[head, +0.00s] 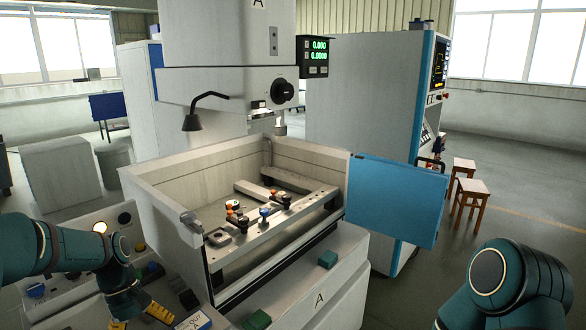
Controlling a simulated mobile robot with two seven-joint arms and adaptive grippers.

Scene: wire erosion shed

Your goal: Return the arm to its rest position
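My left arm (40,245) comes in from the left and bends down over a control panel (92,222) at the lower left. My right arm (515,283) shows only as a large rounded joint at the lower right corner. My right gripper is outside the picture. I see nothing held by either arm.
A machine with an open work tank (195,173) stands in the middle, with clamps on rails inside. Its blue door (395,197) hangs open to the right. A lamp (192,122) overhangs the tank. Stools (472,188) stand at the right.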

